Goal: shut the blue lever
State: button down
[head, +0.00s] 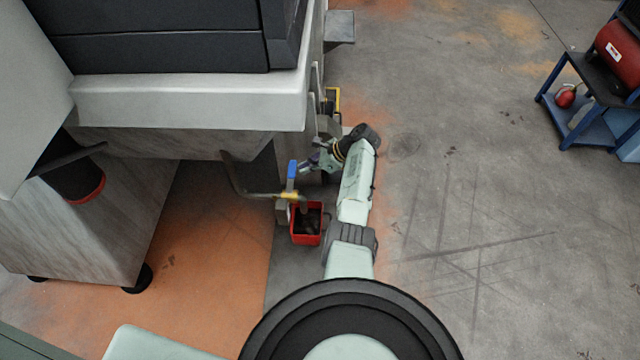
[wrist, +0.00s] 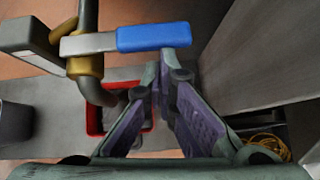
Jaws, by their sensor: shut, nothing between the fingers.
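The blue lever (head: 292,169) sits on a brass valve (head: 292,197) on a bent pipe under the bench's edge. In the wrist view the blue handle (wrist: 153,37) points right, crosswise to the pipe, with the brass valve body (wrist: 85,65) at its left end. My gripper (head: 309,164) is just right of the lever in the head view. In the wrist view its purple-padded fingers (wrist: 165,72) are shut and empty, with their tips near the handle's free end. I cannot tell whether they touch it.
A red bucket (head: 308,242) stands below the pipe's outlet (head: 303,208). The bench's pale edge (head: 190,100) overhangs at the left. A grey panel (wrist: 265,55) stands close at the right in the wrist view. Open floor (head: 480,220) lies at the right.

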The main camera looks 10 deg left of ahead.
jog(key=s+v, duration=0.1)
jog(key=v, duration=1.1)
jog(key=shift+w, duration=0.45)
jog(key=shift+r, duration=0.1)
